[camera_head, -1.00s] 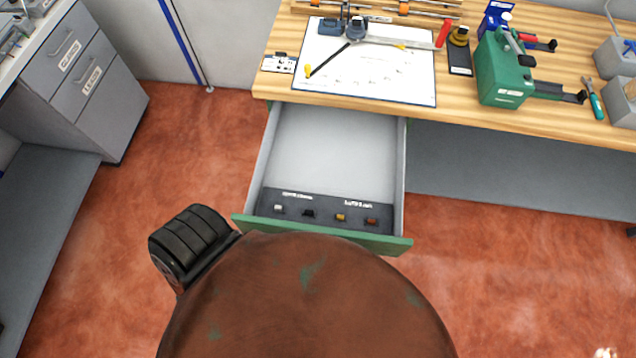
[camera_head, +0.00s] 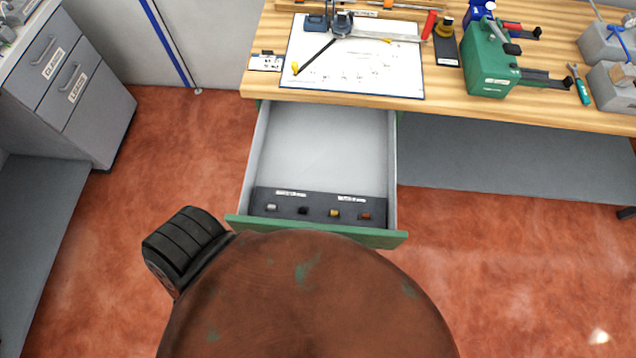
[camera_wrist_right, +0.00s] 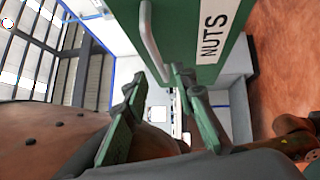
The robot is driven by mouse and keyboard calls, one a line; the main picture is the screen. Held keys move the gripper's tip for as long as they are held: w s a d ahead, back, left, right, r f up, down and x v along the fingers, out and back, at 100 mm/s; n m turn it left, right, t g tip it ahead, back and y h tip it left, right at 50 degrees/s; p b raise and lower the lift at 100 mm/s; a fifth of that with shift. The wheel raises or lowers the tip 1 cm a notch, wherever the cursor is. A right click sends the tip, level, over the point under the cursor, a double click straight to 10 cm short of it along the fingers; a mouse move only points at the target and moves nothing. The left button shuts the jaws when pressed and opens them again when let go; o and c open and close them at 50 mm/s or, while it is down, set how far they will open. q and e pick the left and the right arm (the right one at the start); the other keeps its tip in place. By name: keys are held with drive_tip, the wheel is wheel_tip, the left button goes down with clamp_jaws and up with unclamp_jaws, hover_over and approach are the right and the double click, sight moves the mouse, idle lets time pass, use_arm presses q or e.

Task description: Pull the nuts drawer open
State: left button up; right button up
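The nuts drawer has a green front (camera_wrist_right: 192,25) with a white NUTS label (camera_wrist_right: 214,32) and a pale bar handle (camera_wrist_right: 150,45) in the right wrist view. In the head view an open drawer with a green front (camera_head: 240,222) sticks out from under the bench; its label side is hidden. A dark strip (camera_head: 320,208) with several small parts lies inside, near its front. My right gripper (camera_wrist_right: 158,95) is open, its fingers apart near the lower end of the handle, with no clear grip on it. The head view hides it behind my own arm. My left gripper is in neither view.
A wooden workbench (camera_head: 540,113) above the drawer carries a white sheet (camera_head: 350,70), a green device (camera_head: 490,65) and tools. A grey cabinet (camera_head: 95,120) with two labelled drawers stands at the left. Red floor (camera_head: 500,260) is free around the open drawer.

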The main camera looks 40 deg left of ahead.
drive_tip(key=v, duration=0.5)
drive_tip(key=shift+d, duration=0.2)
idle(0.3)
